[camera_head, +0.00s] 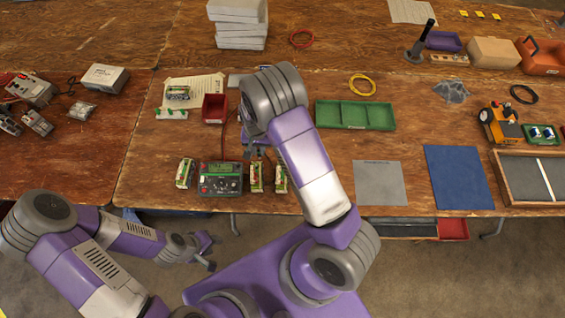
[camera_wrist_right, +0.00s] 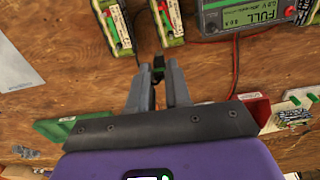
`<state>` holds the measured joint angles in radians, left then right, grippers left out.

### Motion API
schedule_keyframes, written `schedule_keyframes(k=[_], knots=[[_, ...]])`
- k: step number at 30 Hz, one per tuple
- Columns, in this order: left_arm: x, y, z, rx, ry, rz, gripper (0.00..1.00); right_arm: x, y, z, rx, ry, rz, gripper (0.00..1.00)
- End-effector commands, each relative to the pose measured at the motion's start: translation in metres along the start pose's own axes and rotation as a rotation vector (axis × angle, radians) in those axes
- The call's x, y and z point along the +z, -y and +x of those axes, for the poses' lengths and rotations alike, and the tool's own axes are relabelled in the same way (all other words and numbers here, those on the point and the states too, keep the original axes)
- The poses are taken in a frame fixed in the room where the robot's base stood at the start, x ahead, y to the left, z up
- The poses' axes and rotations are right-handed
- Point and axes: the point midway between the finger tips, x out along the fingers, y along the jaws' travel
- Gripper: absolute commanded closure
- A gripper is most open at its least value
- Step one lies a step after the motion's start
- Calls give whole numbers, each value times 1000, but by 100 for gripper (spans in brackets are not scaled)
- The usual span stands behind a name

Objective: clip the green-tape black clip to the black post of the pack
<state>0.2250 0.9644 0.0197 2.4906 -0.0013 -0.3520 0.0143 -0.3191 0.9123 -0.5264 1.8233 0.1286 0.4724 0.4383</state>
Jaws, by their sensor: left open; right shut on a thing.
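My right gripper (camera_head: 257,152) is over the table just behind the battery packs. It also shows in the right wrist view (camera_wrist_right: 158,72), shut on the small black clip (camera_wrist_right: 158,62), which has a bit of green. The fingers hide most of the clip. Two green-and-cream packs (camera_wrist_right: 113,26) (camera_wrist_right: 170,18) stand close beyond the fingertips, apart from the clip as far as I can tell. The charger (camera_head: 220,180), its display reading FULL, stands left of these packs in the head view. I cannot make out the black post. My left gripper (camera_head: 214,253) is open and empty, off the table's front edge.
Another pack (camera_head: 185,173) stands left of the charger. A red bin (camera_head: 214,108) and a green tray (camera_head: 355,115) lie behind. Red and black leads (camera_wrist_right: 238,78) run over the table. A grey mat (camera_head: 380,182) and blue mat (camera_head: 458,178) lie to the right.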

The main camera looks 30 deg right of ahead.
Motion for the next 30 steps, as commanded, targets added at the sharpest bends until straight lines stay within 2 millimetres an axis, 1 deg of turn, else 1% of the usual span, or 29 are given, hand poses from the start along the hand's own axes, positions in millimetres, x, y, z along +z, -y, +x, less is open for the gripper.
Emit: schedule_keyframes(k=[1, 3, 7, 20, 30], knots=[[0, 0, 0, 0, 0, 0, 57, 0, 8, 0, 0, 0, -2, 99], [0, 0, 0, 0, 0, 0, 57, 0, 15, 0, 0, -1, -1, 99], [0, 0, 0, 0, 0, 0, 57, 1, 22, 0, 0, 1, 1, 99], [0, 0, 2, 0, 0, 0, 57, 1, 21, 1, 0, 1, 1, 99], [0, 4, 11, 0, 0, 0, 57, 1, 21, 13, 0, 1, 1, 99]])
